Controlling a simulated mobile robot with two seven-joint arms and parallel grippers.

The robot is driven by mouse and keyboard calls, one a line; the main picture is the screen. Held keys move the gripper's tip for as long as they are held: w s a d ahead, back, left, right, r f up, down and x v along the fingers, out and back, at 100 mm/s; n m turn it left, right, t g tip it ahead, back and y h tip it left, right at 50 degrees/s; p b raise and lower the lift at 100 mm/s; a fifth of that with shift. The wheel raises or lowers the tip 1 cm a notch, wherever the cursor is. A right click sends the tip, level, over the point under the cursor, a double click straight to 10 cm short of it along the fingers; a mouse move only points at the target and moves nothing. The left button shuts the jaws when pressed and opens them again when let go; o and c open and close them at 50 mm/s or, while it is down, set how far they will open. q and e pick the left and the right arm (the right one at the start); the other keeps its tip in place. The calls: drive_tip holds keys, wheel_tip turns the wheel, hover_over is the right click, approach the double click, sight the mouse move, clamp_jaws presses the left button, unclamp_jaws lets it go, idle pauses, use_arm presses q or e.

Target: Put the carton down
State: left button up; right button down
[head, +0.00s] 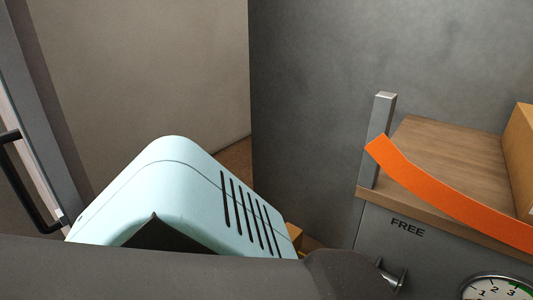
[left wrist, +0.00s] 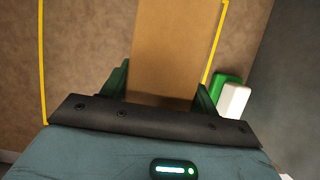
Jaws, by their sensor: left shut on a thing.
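The brown carton (left wrist: 172,50) fills the upper middle of the left wrist view and runs out of its top edge. My left gripper (left wrist: 162,90) is shut on it, with one green finger on each side of its near end. I cannot tell whether the carton touches the brown floor (left wrist: 80,60). In the head view a small tan corner (head: 294,234), which may be the same carton, shows low in the middle. My dark arm hides most of that area, and the left fingers do not show there. My right gripper is in neither view.
Yellow lines (left wrist: 42,60) mark the floor on both sides of the carton. A green item (left wrist: 226,88) and a white item (left wrist: 234,101) lie to its right. In the head view, a wooden-topped grey unit (head: 450,150) with an orange strip (head: 440,198) and another box (head: 522,150) stands right.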

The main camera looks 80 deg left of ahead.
use_arm(q)
wheel_tip(320, 180, down, 3)
drive_tip(key=shift+w+a+f, duration=0.1)
drive_tip(key=shift+f, duration=0.25)
wheel_tip(320, 180, down, 3)
drive_tip(key=shift+f+b, duration=0.1)
drive_tip(key=shift+b, duration=0.3)
drive_tip(key=shift+f, duration=0.15)
drive_tip(key=shift+f, duration=0.1)
drive_tip(key=o, duration=1.4)
